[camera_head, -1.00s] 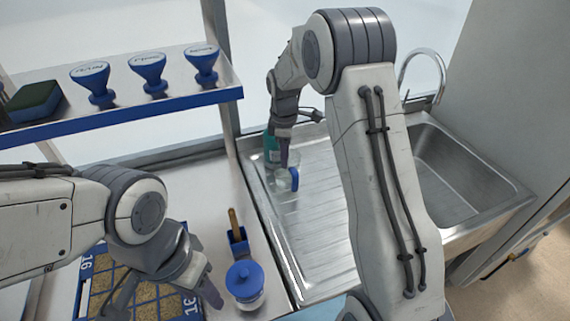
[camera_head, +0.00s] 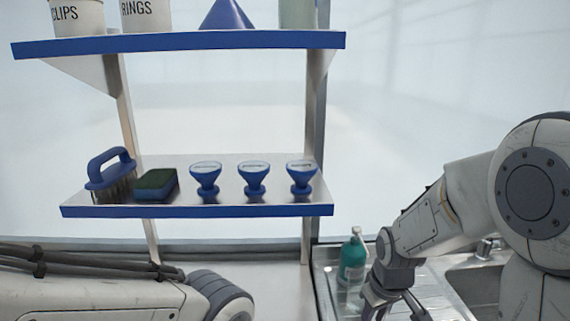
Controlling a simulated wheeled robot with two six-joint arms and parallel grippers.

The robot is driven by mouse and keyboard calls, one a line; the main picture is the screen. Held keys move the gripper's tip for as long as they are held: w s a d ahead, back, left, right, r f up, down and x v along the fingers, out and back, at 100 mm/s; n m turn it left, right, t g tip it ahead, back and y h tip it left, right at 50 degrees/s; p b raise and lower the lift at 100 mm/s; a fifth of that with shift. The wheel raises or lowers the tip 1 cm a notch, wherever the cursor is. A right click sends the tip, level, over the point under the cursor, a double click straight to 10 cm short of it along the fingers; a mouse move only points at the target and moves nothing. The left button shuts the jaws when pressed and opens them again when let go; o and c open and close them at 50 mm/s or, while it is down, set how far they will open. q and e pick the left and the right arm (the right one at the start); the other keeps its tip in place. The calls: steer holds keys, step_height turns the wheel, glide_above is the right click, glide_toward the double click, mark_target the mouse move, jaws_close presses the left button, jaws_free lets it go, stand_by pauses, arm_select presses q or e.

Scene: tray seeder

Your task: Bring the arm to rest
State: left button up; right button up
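My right arm comes in from the right, over the sink area. Its gripper (camera_head: 388,300) is at the bottom edge, just right of a teal pump bottle (camera_head: 352,260) standing on the steel drainboard. The fingertips are cut off by the picture edge, so I cannot tell whether it is open or holds anything. My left arm lies along the bottom left. Its gripper is below the picture and not seen.
A two-level shelf stands at the back. Its lower board (camera_head: 110,211) holds a brush (camera_head: 110,172), a sponge (camera_head: 156,186) and blue stampers (camera_head: 252,178); its upper board (camera_head: 180,41) holds tubs and a blue cone (camera_head: 227,15). The sink (camera_head: 475,287) is at right.

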steer(key=s+m, duration=0.4)
steer(key=s, duration=0.3)
steer(key=s+a+r+n+g, duration=0.1)
steer(key=s+a+r+n, duration=0.1)
steer(key=s+a, duration=0.4)
steer(key=s+a+r+n+g+y, duration=0.1)
steer(key=s+a+r+n, duration=0.2)
steer(key=s+a+n, duration=0.2)
steer(key=s+a, duration=0.2)
steer(key=a, duration=0.1)
steer(key=shift+s+r+n, duration=0.2)
steer(key=shift+s+n, duration=0.05)
steer(key=shift+n, duration=0.05)
